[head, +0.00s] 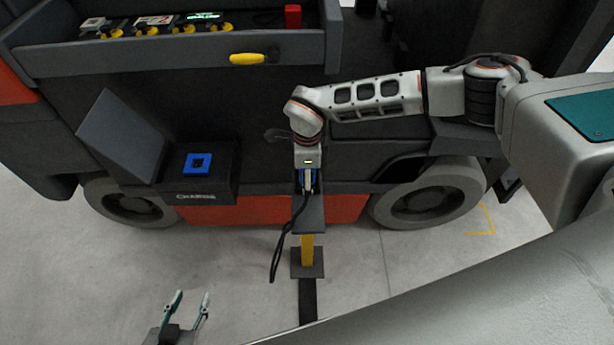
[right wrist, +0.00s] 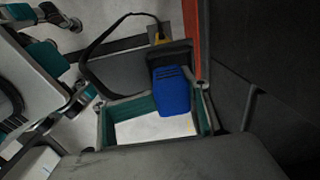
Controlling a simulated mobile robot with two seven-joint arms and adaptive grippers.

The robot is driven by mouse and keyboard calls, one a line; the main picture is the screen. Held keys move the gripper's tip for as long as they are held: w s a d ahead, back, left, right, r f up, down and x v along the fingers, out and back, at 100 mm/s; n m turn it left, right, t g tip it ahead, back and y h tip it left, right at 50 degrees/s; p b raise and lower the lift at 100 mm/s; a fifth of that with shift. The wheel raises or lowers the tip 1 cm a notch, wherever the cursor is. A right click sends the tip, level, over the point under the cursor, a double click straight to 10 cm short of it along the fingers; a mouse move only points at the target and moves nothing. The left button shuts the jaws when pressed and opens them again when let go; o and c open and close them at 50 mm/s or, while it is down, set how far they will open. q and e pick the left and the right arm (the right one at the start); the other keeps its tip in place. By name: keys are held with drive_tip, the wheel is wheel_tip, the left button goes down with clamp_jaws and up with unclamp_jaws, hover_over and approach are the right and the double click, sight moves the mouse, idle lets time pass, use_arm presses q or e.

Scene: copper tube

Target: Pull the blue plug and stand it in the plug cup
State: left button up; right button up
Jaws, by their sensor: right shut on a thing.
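The blue plug (right wrist: 172,90) is between the teal-padded fingers of my right gripper (head: 307,184), which is shut on it. In the head view only slivers of the plug (head: 315,178) show beside the fingers. The dark grey plug cup (head: 310,217) tops a yellow post, directly at and below the plug. I cannot tell whether the plug's lower end is inside the cup. A black cable (head: 278,250) hangs from there. The blue charge socket (head: 197,163) on the truck is empty. My left gripper (head: 192,298) is open and empty at the bottom of the head view.
The truck's open charge flap (head: 122,136) stands left of the socket. A wheel (head: 428,193) is right of the post. The post's base plate (head: 307,263) stands on the floor. A control shelf (head: 170,60) with knobs runs above.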

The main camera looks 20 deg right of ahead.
drive_tip(key=shift+f+b, duration=0.45)
drive_tip(key=shift+f, duration=0.75)
idle(0.3)
drive_tip(key=o, duration=2)
drive_tip(key=shift+c, duration=0.2)
drive_tip(key=o, duration=0.5)
drive_tip(key=shift+c, duration=0.2)
drive_tip(key=shift+s, duration=0.15)
